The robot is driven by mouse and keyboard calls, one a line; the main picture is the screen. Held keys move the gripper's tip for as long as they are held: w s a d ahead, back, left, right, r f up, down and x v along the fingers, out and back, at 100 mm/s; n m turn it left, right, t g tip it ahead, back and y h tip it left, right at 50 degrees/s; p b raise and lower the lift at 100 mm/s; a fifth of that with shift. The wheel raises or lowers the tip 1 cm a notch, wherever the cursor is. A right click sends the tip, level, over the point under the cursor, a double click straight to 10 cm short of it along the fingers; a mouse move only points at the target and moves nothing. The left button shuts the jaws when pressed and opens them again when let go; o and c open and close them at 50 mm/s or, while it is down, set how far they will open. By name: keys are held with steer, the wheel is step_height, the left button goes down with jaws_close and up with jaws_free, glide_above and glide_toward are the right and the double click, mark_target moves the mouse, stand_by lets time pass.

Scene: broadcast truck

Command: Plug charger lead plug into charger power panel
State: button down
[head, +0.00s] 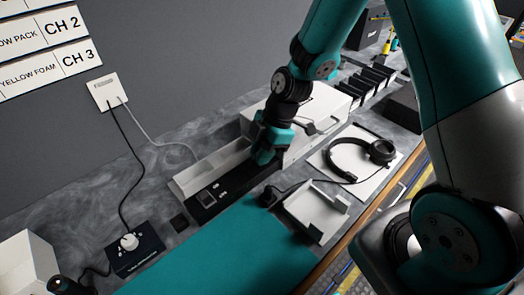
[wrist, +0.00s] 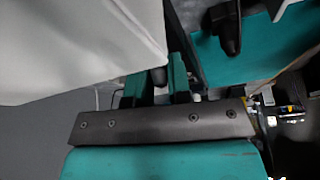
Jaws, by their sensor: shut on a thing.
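My gripper (head: 264,152) points down over the far right part of a long black panel (head: 232,183), which I take for the charger power panel. It has a square socket-like face at its near left end. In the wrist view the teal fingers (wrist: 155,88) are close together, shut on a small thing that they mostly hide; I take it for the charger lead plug. Whether it touches the panel or sits in it cannot be told. A large pale surface fills the upper left of the wrist view.
A white box (head: 320,110) stands right behind my gripper, and an open white tray (head: 212,166) lies behind the panel. Headphones (head: 380,150), a white cradle (head: 315,212) and a black plug-like piece (head: 268,196) lie to the right. A teal mat (head: 225,255) is clear in front.

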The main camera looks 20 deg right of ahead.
steer(key=shift+f+b, duration=0.45)
steer(key=shift+f, duration=0.15)
steer(key=c, duration=1)
jaws_free()
steer(key=shift+r, duration=0.1)
steer(key=v, duration=1.7)
steer(key=shift+d+r+b, duration=0.1)
steer(key=shift+r+b, duration=0.1)
steer(key=shift+b, duration=0.2)
